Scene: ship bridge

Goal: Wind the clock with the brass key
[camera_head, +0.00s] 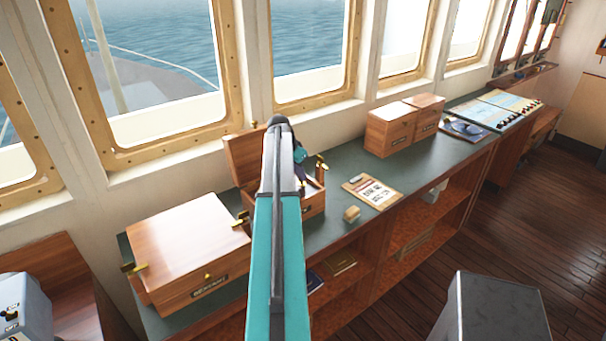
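An open wooden box (312,204) stands on the green counter with its lid (243,157) raised toward the windows. My teal arm crosses in front of it and hides most of its inside, so no clock face shows. My gripper (305,175) is the small dark part just past the arm, over the right side of this box. It is too small and too covered to tell whether its fingers are open or hold anything. A small brass piece (320,162) shows at the box's right rim; I cannot tell whether it is the key or a fitting.
A closed wooden box labelled SEXTANT (190,245) stands left on the green counter (345,150). Closed wooden boxes (390,128) and charts (495,108) lie farther right. Windows line the back.

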